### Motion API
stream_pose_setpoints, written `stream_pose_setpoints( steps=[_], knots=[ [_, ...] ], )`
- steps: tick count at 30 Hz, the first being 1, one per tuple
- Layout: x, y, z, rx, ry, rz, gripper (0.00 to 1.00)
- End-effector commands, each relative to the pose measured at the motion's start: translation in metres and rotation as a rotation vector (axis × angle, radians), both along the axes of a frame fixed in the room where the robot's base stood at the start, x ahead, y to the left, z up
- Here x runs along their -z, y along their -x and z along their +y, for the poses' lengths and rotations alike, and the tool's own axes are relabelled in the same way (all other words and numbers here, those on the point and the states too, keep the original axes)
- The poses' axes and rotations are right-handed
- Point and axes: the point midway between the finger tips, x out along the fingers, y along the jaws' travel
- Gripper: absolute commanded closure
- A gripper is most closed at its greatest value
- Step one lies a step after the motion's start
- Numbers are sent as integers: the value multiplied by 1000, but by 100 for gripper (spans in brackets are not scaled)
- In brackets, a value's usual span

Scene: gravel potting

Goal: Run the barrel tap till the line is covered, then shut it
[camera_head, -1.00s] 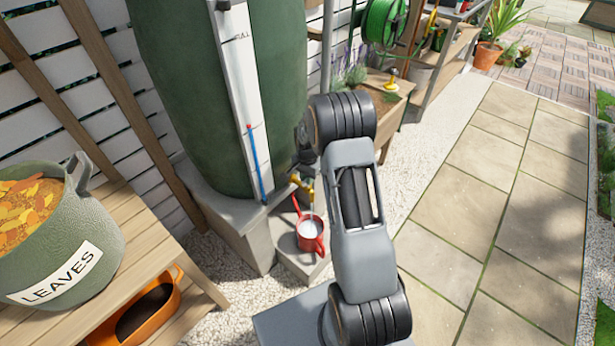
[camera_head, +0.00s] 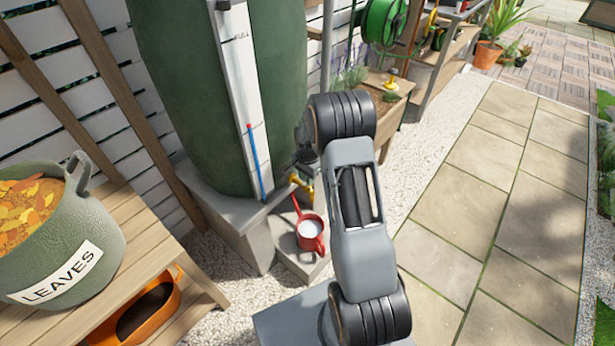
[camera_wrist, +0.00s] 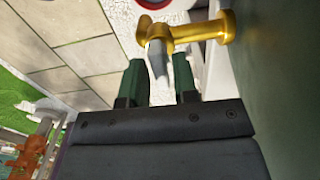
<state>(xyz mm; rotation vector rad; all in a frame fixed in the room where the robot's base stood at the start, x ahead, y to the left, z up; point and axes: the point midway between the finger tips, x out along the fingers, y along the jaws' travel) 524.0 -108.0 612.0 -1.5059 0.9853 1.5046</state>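The green barrel (camera_head: 200,90) stands on a grey block by the fence. Its brass tap (camera_head: 303,185) is low on the right side; the wrist view shows the brass body (camera_wrist: 205,32) and a pale lever (camera_wrist: 157,62). A red pan (camera_head: 310,236) with a pale inside stands on the low step below the tap. Its rim also shows at the top of the wrist view. No line inside it can be made out. My gripper (camera_wrist: 160,82) has its green fingers apart, one on each side of the lever.
A white gauge strip (camera_head: 238,60) with a blue column runs down the barrel. A wooden bench (camera_head: 150,255) with a LEAVES tub (camera_head: 75,255) stands at the left. A planter (camera_head: 385,95) and green hose reel (camera_head: 384,22) are behind. The paved path (camera_head: 470,190) is clear.

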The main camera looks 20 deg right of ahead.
Motion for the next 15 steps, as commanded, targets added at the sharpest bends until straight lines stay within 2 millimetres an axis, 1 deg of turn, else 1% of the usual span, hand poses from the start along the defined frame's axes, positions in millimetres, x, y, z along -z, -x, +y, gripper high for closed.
stream_pose_setpoints(
  steps=[1,3,4,11,15],
  knots=[
    [0,0,0,0,0,0,68],
    [0,0,0,-1,0,0,61],
    [0,0,0,-1,0,0,61],
    [-1,0,0,-2,0,0,61],
    [-14,-1,0,-2,1,-3,61]
  ],
)
